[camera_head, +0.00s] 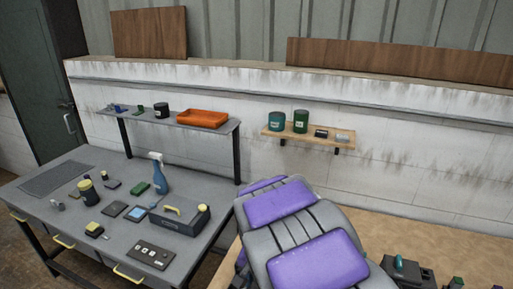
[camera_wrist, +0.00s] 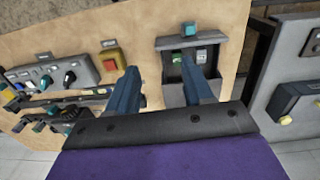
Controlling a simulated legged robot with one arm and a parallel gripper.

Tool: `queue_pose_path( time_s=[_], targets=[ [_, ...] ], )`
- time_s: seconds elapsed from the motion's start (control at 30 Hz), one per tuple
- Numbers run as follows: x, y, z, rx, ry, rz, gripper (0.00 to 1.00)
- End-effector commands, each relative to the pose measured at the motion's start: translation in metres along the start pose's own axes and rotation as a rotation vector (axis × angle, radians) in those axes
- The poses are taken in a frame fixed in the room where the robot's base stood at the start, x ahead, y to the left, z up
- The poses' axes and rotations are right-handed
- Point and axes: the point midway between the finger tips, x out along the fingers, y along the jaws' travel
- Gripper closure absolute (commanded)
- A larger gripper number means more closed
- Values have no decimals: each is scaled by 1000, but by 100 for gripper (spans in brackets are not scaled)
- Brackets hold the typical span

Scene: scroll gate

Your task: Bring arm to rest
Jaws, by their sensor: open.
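My gripper (camera_wrist: 160,64) shows in the wrist view with its two blue-grey fingers apart and nothing held between them. It is over a wooden board (camera_wrist: 140,50) that carries controls. A grey box (camera_wrist: 190,44) with a teal knob on top and green parts inside is just beyond the fingertips, mostly by the right finger. I cannot tell whether the finger touches it. In the head view my purple-and-grey arm rises at bottom centre; my gripper does not show there.
A switch panel (camera_wrist: 55,80) and a red-and-yellow button (camera_wrist: 112,56) are on the board's left. A cluttered workbench (camera_head: 75,205) stands left of my arm, below a shelf with an orange tray (camera_head: 203,119). A small wall shelf (camera_head: 312,138) holds cans.

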Motion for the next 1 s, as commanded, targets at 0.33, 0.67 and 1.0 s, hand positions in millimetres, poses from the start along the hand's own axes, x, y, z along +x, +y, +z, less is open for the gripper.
queue_pose_path(
  time_s=[0.33, 0.67, 1.0],
  targets=[
    [-42, 102, 63, -75, -42, 10, 49],
    [-52, 174, 149, -197, -96, 2, 49],
    [-43, 212, 214, -310, -134, 3, 49]
  ],
)
